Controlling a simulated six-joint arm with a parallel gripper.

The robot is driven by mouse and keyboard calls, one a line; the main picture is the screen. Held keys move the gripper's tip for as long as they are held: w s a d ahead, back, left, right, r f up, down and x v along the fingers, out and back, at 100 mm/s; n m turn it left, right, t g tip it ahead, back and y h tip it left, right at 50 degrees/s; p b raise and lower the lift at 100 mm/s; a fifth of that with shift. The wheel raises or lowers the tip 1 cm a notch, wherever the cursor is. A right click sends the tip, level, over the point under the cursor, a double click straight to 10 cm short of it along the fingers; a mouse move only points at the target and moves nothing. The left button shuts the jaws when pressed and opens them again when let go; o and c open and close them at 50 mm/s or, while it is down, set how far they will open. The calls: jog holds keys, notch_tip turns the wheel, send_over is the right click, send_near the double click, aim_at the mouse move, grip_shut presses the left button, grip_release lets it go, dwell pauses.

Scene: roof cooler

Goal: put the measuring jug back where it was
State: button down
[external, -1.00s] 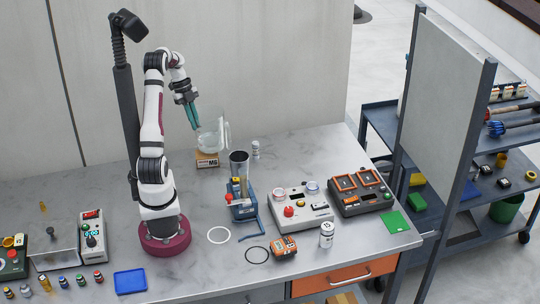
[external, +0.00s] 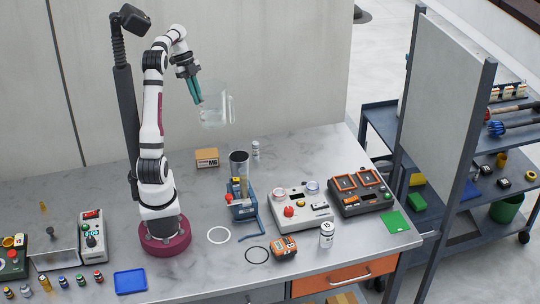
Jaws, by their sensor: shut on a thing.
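The clear measuring jug (external: 213,108) hangs in the air above the back of the bench, with its handle to the right. My gripper (external: 197,99) is shut on the jug's left side, pointing downward. A small cardboard box (external: 207,158) marked with dark letters sits on the bench below the jug, with a clear gap between them.
A blue stand with a grey cylinder (external: 239,164) stands in front of the box, and a small white bottle (external: 255,150) behind it to the right. Control boxes (external: 302,205) and an orange device (external: 284,247) fill the right. A blue tray (external: 130,281) lies front left.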

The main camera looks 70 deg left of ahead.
aim_at(230, 96)
jog(key=w+n, duration=0.1)
jog(key=w, duration=0.2)
jog(key=w+d+n, duration=0.1)
jog(key=w, duration=0.3)
jog(key=w+d+n, duration=0.1)
jog(key=w, duration=0.3)
jog(key=shift+d+f+t+y, duration=0.25)
jog(key=shift+f+t+y, duration=0.05)
jog(key=shift+f+t, duration=0.1)
jog(key=w+d+r+n+y, duration=0.1)
jog(key=w+d+n+y, duration=0.45)
jog(key=w+d, duration=1.85)
jog(key=w+a+f+n+h, duration=0.2)
jog(key=w+a+f, duration=0.1)
jog(key=a+f, duration=0.9)
jog(key=shift+w+a+f+t, duration=0.35)
jog(key=shift+w+f+t, duration=0.05)
jog(key=shift+f, duration=1.6)
jog(key=shift+f+h, duration=0.1)
jog(key=shift+h, duration=0.15)
